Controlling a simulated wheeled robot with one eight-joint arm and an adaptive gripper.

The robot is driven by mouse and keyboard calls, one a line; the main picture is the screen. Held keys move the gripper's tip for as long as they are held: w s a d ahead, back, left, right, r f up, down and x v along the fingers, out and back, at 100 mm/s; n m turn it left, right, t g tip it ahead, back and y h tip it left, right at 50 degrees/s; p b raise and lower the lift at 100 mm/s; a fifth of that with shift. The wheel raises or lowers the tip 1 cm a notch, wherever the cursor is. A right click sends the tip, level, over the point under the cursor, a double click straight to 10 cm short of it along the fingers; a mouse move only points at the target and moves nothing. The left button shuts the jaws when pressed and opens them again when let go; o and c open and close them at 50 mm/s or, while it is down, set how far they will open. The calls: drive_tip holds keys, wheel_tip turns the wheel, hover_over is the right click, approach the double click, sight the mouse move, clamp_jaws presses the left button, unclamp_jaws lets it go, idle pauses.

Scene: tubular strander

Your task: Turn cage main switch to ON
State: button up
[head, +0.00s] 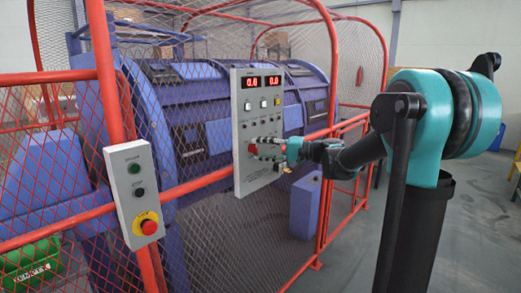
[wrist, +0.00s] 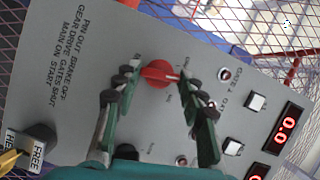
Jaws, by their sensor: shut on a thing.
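The cage main switch is a red rotary knob (wrist: 158,75) on the grey control panel (wrist: 75,110). Its handle lies across the wrist picture, with a pale mark at its right end. Small labels beside it are too blurred to read. My gripper (wrist: 157,82) has one finger on each side of the knob and is shut on it.
Red digital displays (wrist: 286,125) and pale square buttons (wrist: 257,102) sit beside the switch. A black knob (wrist: 40,137) with a FREE tag is at lower left. Red mesh fencing (head: 190,187) surrounds the blue machine. A push-button box (head: 136,195) with a red emergency stop stands at left.

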drive_tip(key=m+t+y, duration=0.1)
drive_tip(key=m, duration=0.3)
drive_tip(key=m+t+y, duration=0.1)
drive_tip(key=m, duration=0.3)
drive_tip(key=f+m+t, duration=0.1)
drive_tip(key=m, duration=0.2)
drive_tip(key=shift+s+m+y, duration=0.1)
drive_tip(key=shift+m+y, duration=0.3)
idle(0.3)
drive_tip(key=o, duration=1.2)
drive_tip(key=shift+c, duration=0.2)
drive_tip(key=v, duration=1.2)
drive_tip(key=shift+a+f, duration=0.1)
drive_tip(key=shift+f, duration=0.05)
